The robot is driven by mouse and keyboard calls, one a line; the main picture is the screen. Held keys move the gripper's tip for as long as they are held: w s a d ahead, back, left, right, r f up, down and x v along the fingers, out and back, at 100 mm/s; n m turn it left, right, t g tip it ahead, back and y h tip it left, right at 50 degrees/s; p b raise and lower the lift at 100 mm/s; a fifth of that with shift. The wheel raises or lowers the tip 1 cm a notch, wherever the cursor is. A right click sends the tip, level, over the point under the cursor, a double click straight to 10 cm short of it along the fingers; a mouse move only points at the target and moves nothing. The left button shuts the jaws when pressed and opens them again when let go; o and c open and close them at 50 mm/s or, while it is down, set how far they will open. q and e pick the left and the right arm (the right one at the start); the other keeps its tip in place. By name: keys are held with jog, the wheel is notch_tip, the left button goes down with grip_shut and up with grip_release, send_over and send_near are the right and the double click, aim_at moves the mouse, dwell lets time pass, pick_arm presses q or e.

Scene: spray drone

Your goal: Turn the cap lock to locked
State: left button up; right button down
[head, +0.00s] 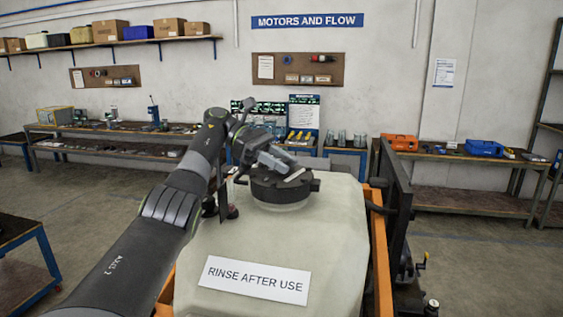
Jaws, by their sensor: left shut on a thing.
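A black round cap (272,187) sits on top of the large pale tank (335,245) in the middle of the view. A grey piece lies across the cap's top, and a dark lug sticks out at its right side. My left arm comes in from the lower left. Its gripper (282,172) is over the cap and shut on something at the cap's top. The gripper hides much of the cap's far and left parts, and I cannot read any lock marking. My right gripper is not in view.
The tank carries a "RINSE AFTER USE" label (254,280) and sits in an orange frame (382,262). A black upright frame (398,205) stands close on its right. Workbenches line the back wall; floor is open on both sides.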

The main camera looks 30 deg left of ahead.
pick_arm(q)
jog(key=o, duration=1)
jog(key=shift+n+t, duration=0.9)
jog(key=shift+t, duration=0.1)
